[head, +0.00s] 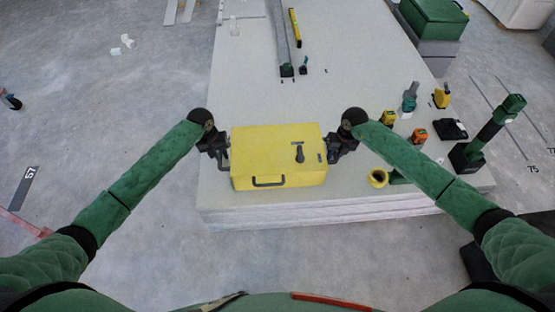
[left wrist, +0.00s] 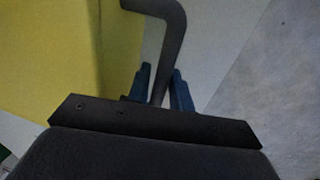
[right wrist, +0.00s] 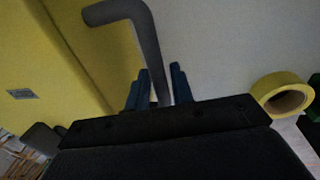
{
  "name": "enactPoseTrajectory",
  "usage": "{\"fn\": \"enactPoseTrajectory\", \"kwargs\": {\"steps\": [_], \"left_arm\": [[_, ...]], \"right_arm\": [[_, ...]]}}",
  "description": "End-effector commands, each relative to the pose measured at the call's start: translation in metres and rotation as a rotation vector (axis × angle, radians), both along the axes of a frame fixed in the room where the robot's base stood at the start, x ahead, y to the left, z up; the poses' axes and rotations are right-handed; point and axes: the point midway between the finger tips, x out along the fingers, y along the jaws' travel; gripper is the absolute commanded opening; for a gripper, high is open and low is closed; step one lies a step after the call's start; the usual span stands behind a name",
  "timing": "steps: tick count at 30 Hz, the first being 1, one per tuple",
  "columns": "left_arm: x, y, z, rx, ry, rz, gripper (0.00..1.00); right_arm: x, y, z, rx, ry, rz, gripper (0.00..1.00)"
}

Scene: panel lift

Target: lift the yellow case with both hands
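The yellow case (head: 278,150) lies near the front edge of the pale slab (head: 330,95); I see no clear gap under it. It has a dark front handle and a dark handle on each side. My left gripper (head: 222,152) is at the case's left side, its blue fingers on both sides of the left handle (left wrist: 172,45), closed against it. My right gripper (head: 334,152) is at the right side, its fingers likewise closed on the right handle (right wrist: 146,45).
Right of the case are a yellow tape roll (head: 377,179), yellow and orange devices (head: 419,136), a black box (head: 450,129) and a dark green upright tool (head: 490,130). A grey beam (head: 282,40) and a yellow level (head: 295,27) lie behind. The slab left of the case is bare.

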Motion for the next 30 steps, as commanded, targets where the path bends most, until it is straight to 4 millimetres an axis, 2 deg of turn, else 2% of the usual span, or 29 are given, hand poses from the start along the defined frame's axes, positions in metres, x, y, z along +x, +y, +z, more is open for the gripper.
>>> {"fn": "enactPoseTrajectory", "kwargs": {"steps": [1, 3, 30], "left_arm": [[0.0, 0.0, 0.0001, 0.0, 0.0, 0.0, 0.12], [0.0, 0.0, 0.0001, 0.0, 0.0, 0.0, 0.0], [0.0002, 0.0003, 0.0005, 0.0, 0.0, 0.0, 0.0]], "right_arm": [[0.0001, -0.0001, 0.0001, 0.0, 0.0, 0.0, 0.13], [0.0001, -0.0001, 0.0002, 0.0, 0.0, 0.0, 0.0], [0.0004, -0.0006, 0.0004, 0.0, 0.0, 0.0, 0.0]]}}
